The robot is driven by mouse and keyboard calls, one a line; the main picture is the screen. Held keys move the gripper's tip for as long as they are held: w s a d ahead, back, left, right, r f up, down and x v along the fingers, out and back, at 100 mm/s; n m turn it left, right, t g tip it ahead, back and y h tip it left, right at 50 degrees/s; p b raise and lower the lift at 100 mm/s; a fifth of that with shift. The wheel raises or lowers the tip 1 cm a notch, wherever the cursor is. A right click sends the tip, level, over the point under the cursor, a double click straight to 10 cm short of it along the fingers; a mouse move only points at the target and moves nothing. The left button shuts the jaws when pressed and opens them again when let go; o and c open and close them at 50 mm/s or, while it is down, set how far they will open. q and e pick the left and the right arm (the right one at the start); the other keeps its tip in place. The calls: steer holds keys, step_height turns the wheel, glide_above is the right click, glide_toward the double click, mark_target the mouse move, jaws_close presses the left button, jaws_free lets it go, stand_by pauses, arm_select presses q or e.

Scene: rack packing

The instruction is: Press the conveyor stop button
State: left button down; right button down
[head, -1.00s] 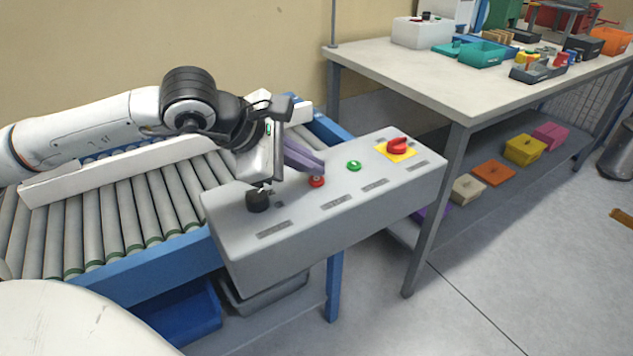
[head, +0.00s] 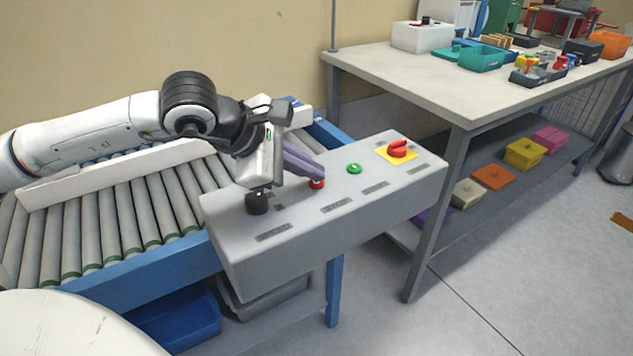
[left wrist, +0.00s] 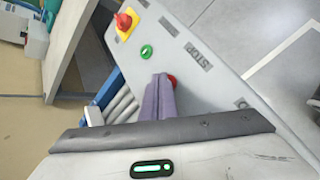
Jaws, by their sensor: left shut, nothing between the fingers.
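The grey control box (head: 290,225) stands at the end of the roller conveyor. On its top are a black knob (head: 257,203), a red button (head: 317,184), a green button (head: 354,169) and a red rotary switch on a yellow plate (head: 397,150). My left gripper (head: 320,174) is shut and empty, its purple fingers pointing at the red button. The fingertips are at or just above the button and partly cover it; contact is not clear. In the left wrist view the red button (left wrist: 172,81) shows beside the fingertips, near a STOP label (left wrist: 199,56). My right gripper is not in view.
The conveyor (head: 110,225) runs under my left arm. A table (head: 440,75) with bins and a white box (head: 422,35) stands at the right. Its lower shelf holds several coloured boxes. Floor in front is clear.

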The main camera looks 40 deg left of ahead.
mark_target(310, 185)
arm_select(q)
steer(key=shift+f, duration=0.2)
steer(key=shift+r, duration=0.1)
stand_by(0.4)
steer(key=shift+r, duration=0.75)
steer(key=shift+r+p, duration=1.9)
steer(key=shift+r, duration=0.65)
steer(key=shift+f, duration=0.1)
